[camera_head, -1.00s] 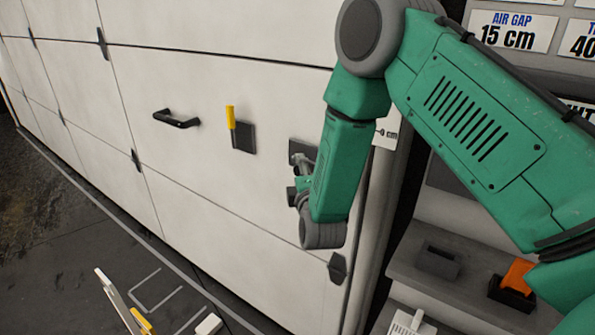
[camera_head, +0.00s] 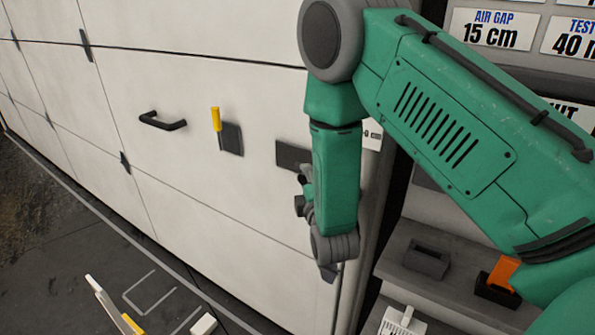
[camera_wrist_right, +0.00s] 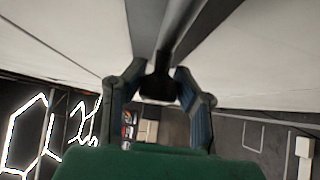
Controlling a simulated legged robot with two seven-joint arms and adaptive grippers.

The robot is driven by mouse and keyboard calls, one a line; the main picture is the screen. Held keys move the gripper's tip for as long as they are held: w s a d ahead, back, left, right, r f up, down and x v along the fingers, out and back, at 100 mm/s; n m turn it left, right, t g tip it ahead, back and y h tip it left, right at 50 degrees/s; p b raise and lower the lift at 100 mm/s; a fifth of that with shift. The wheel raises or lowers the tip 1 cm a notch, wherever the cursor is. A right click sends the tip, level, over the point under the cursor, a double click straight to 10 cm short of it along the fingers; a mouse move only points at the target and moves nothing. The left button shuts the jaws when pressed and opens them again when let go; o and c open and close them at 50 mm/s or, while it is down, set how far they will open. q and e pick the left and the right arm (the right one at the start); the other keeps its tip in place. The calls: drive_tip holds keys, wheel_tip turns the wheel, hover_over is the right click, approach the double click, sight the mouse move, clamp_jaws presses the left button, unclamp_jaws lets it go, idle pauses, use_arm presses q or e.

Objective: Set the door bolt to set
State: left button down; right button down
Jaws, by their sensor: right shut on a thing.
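The door bolt's dark plate (camera_head: 291,155) is on the white door, near its right edge. My right arm covers part of the bolt. My right gripper (camera_head: 303,190) is at the plate's lower right, partly hidden by my own forearm. In the right wrist view my right gripper (camera_wrist_right: 158,85) has its two fingers on either side of a dark bolt knob (camera_wrist_right: 158,88) and is shut on it. A dark bar runs up from the knob along the door. My left gripper is not in view.
A black pull handle (camera_head: 162,121) and a yellow-handled lever (camera_head: 217,120) on a dark plate are left of the bolt. Shelves (camera_head: 395,245) with a dark holder (camera_head: 428,258) and an orange tool (camera_head: 502,273) stand at the right. Signs hang above.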

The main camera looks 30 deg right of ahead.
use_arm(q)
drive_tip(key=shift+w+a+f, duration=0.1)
use_arm(e)
drive_tip(key=shift+s+a+f, duration=0.2)
drive_tip(key=shift+a+f, duration=0.2)
drive_tip(key=shift+f, duration=0.1)
drive_tip(key=c, duration=1.2)
unclamp_jaws()
drive_tip(key=shift+s+a+r, duration=0.15)
drive_tip(key=shift+a+r, duration=0.2)
drive_tip(key=shift+r, duration=0.05)
drive_tip(key=shift+d+v, duration=0.15)
drive_tip(key=shift+v, duration=2.75)
drive_tip(key=shift+d+v, duration=0.1)
drive_tip(key=shift+v, duration=2.85)
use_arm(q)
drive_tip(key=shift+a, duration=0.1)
use_arm(e)
drive_tip(key=shift+a+f, duration=0.1)
